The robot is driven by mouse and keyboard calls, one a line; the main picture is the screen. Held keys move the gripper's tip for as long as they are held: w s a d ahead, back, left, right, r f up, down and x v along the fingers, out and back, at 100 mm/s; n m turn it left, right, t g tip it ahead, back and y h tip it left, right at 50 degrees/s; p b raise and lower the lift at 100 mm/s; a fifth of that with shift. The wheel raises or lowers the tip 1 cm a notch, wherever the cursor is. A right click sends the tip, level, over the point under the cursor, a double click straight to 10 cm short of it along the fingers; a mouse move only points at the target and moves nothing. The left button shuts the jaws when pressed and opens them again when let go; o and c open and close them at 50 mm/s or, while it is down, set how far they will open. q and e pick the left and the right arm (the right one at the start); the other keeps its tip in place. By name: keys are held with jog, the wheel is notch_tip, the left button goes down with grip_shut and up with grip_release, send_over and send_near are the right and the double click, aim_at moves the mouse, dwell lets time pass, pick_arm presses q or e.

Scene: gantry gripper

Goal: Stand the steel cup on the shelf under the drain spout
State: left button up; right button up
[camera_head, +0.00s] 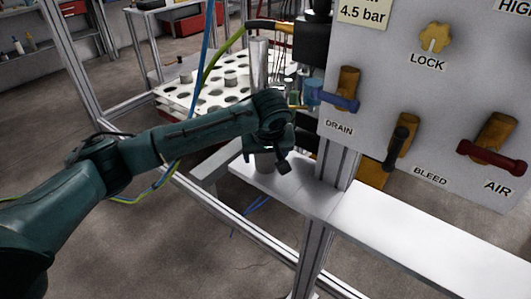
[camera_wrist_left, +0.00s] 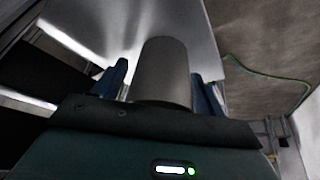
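The steel cup (camera_head: 264,163) is a plain grey cylinder, upright low at the shelf's left end, its upper part hidden by my left gripper (camera_head: 272,160). In the left wrist view the cup (camera_wrist_left: 161,70) lies between the two blue fingers of my left gripper (camera_wrist_left: 160,88). A narrow gap shows beside the left finger; whether the fingers press on the cup is unclear. The shelf (camera_head: 318,197) is a pale metal ledge. The drain valve (camera_head: 347,84) has a blue handle, above the DRAIN label. I cannot make out its spout clearly. My right gripper is out of view.
A grey panel (camera_head: 384,62) with a yellow LOCK knob (camera_head: 435,38), black BLEED handle and red AIR handle (camera_head: 491,155) stands on the right. An aluminium post (camera_head: 316,245) crosses the shelf. A perforated white tray (camera_head: 203,98) lies behind. The shelf's right part is clear.

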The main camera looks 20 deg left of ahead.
pick_arm(q)
jog(key=shift+o, duration=0.2)
jog(key=shift+r, duration=0.15)
jog(key=v, duration=1.2)
jog(key=shift+p, duration=0.35)
